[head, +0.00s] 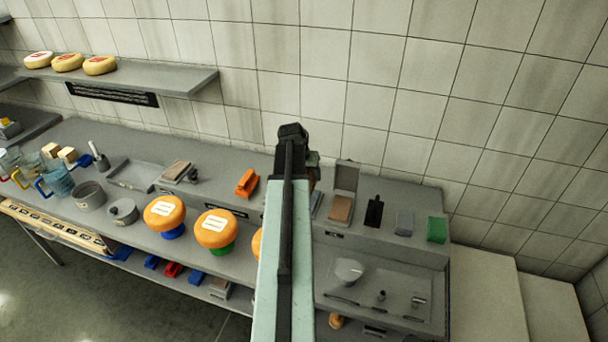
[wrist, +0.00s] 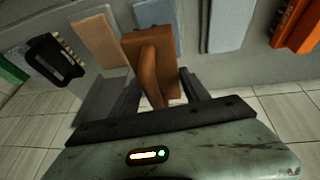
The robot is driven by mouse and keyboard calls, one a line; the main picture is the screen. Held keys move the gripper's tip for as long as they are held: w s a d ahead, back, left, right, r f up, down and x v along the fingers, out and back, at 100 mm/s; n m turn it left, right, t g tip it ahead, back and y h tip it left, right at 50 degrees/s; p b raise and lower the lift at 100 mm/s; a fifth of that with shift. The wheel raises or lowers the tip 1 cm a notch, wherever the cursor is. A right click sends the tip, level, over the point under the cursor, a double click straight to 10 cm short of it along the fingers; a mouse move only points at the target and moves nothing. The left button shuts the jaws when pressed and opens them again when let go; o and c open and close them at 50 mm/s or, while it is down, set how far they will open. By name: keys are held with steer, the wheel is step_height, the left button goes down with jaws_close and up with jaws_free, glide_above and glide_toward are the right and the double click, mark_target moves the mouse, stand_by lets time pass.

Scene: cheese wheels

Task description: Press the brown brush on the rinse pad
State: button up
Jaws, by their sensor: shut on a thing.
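My gripper (wrist: 158,82) is shut on the brown brush (wrist: 140,48), which sits between its fingers in the wrist view. The brush covers part of a blue-grey pad (wrist: 155,13) behind it. A tan pad (wrist: 100,40) lies to its left and a longer grey-blue pad (wrist: 228,25) to its right. No label tells which one is the rinse pad. In the head view the tan pad (head: 340,208) and a sliver of a bluish pad (head: 316,203) show right of my arm. My arm hides most of the gripper there. I cannot tell whether the brush touches a pad.
A black brush (head: 374,212), a grey block (head: 403,222) and a green block (head: 437,230) stand to the right on the counter. An orange block (head: 247,182) and orange cheese wheels (head: 216,230) are to the left. A tiled wall (head: 420,110) rises behind.

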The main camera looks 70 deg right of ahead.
steer(key=shift+w+f, duration=0.15)
steer(key=shift+w, duration=0.05)
step_height(320, 180, down, 6)
steer(key=b, duration=0.6)
steer(key=shift+s, duration=0.1)
steer(key=shift+a+f+b, duration=0.1)
steer(key=shift+f+b, duration=0.25)
steer(key=shift+b, duration=0.2)
stand_by(1.4)
step_height(320, 180, up, 7)
steer(key=p, duration=0.7)
steer(key=shift+r, duration=0.1)
stand_by(0.3)
